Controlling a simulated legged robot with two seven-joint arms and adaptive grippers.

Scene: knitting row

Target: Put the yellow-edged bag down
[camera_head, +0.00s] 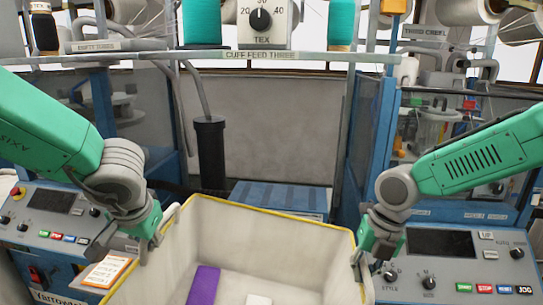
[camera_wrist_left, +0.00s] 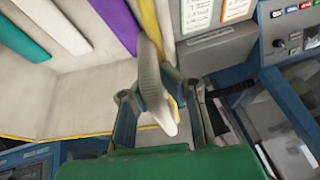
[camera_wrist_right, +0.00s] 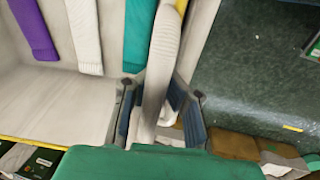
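The yellow-edged bag (camera_head: 275,225) is a pale, open-topped fabric bag between my two arms. A purple knitted piece (camera_head: 203,286) and a white one (camera_head: 258,299) lie inside; the wrist views also show a teal one (camera_wrist_right: 139,35). My left gripper (camera_head: 142,243) is at the bag's left side, its fingers closed around a pale handle (camera_wrist_left: 152,88). My right gripper (camera_head: 364,256) is at the right side, its fingers closed around the other handle (camera_wrist_right: 160,75). The bag's underside is hidden, so I cannot tell what is beneath it.
Control panels stand at the left (camera_head: 55,215) and right (camera_head: 455,250) of the bag. A blue ribbed box (camera_head: 280,197) and a black cylinder (camera_head: 210,150) are behind it. A dark green surface (camera_wrist_right: 255,75) shows beside the bag in the right wrist view.

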